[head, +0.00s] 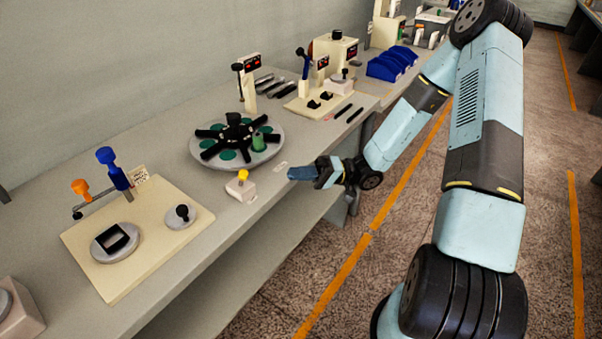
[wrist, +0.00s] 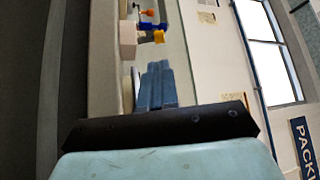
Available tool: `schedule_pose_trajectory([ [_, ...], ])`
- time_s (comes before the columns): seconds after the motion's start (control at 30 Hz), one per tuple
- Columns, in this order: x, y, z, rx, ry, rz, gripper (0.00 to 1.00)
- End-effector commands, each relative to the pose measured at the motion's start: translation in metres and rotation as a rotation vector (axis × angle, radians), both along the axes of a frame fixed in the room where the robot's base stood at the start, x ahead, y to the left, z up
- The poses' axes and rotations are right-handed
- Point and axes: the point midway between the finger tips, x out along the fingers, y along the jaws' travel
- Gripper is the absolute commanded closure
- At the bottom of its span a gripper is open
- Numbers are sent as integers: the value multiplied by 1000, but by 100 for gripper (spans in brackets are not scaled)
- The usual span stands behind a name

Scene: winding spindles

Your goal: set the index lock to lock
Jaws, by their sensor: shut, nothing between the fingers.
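A small white box with a yellow lever (head: 242,174) stands at the front edge of the bench, before the round turntable (head: 193,151). It looks like the index lock, but I cannot read any marking or its setting. In the wrist view, the yellow lever (wrist: 158,37) shows just beyond my fingertips, with the white box (wrist: 127,36) beside it. My gripper (head: 291,173) is shut and empty, to the right of the box and apart from it, near the bench's front edge. The wrist view shows the shut blue fingers (wrist: 155,68) pointing toward the lever.
The turntable carries green discs, black arms and one green upright piece (head: 258,142). A cream board (head: 120,270) with blue (head: 107,156) and orange (head: 81,187) levers lies to the left. A small pale plate (head: 281,167) lies near my gripper. Open floor lies right of the bench.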

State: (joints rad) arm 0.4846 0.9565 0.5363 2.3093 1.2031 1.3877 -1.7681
Motion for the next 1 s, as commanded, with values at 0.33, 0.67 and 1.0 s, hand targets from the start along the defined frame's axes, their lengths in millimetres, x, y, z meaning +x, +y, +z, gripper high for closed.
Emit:
schedule_pose_trajectory([
  [0.33, -15, 60, 15, 0, 1, 6, 100],
  [0.67, -22, 92, 23, 0, 1, 4, 100],
  [1.0, -23, 96, 23, -1, 2, 1, 100],
])
